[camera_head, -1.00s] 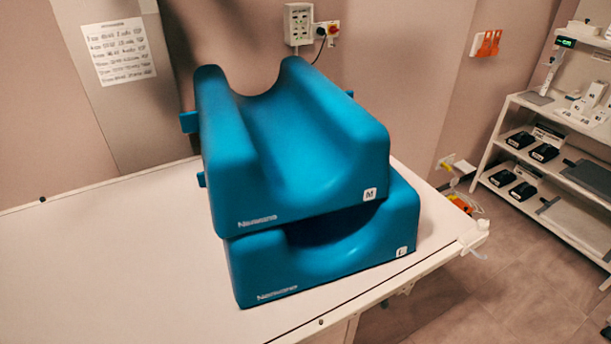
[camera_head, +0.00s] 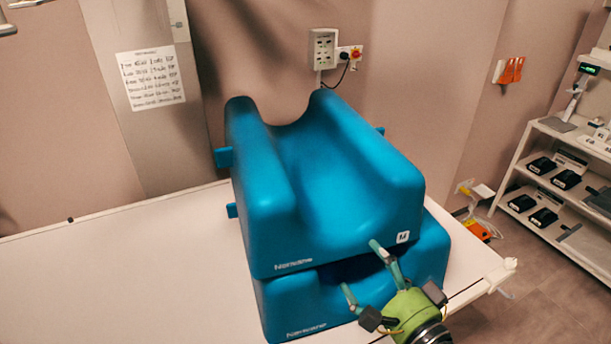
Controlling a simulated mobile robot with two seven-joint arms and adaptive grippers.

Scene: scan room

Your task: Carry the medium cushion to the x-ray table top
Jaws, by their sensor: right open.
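The medium cushion (camera_head: 340,185), blue with a hollowed top and an M label, rests on a larger blue cushion (camera_head: 285,305) on the white x-ray table top (camera_head: 120,275). My right gripper (camera_head: 362,268) has come in from the lower right. Its two fingers are spread and empty, in front of the cushions' near face, one by the M label and one lower over the large cushion. I cannot tell whether the fingertips touch them. The large cushion's own label is hidden behind my gripper. My left gripper is not in view.
A white shelf rack (camera_head: 560,185) with black devices stands at the right. A socket box (camera_head: 322,48) and a paper notice (camera_head: 150,78) are on the back wall. The table's left part is clear. Its right corner (camera_head: 508,265) lies close beside the cushions.

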